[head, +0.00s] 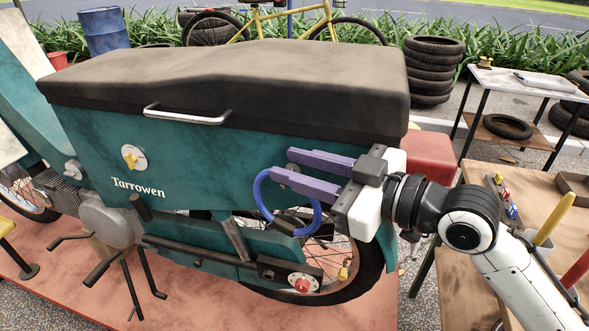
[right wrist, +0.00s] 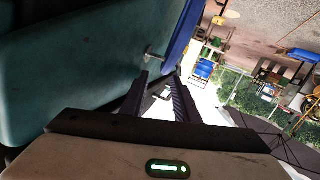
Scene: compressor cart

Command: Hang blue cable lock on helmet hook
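The blue cable lock (head: 262,203) is a ring with a black lock body (head: 284,228), beside the teal side panel (head: 75,115) of the bike's box. My right gripper (head: 283,165) has its purple fingers around the ring's upper part. The fingers stand apart with a visible gap, and I see no clear grip on the cable. In the right wrist view a small metal hook (right wrist: 152,53) sticks out of the teal panel just beyond the fingertips (right wrist: 158,78). Whether the ring is on this hook is hidden. My left gripper is not in view.
A black seat cover (head: 230,80) tops the box, with a silver handle (head: 187,116) below it. The rear wheel (head: 368,265) is under the panel. A wooden table (head: 470,240) with tools stands at right. Tyres (head: 434,70) are stacked behind.

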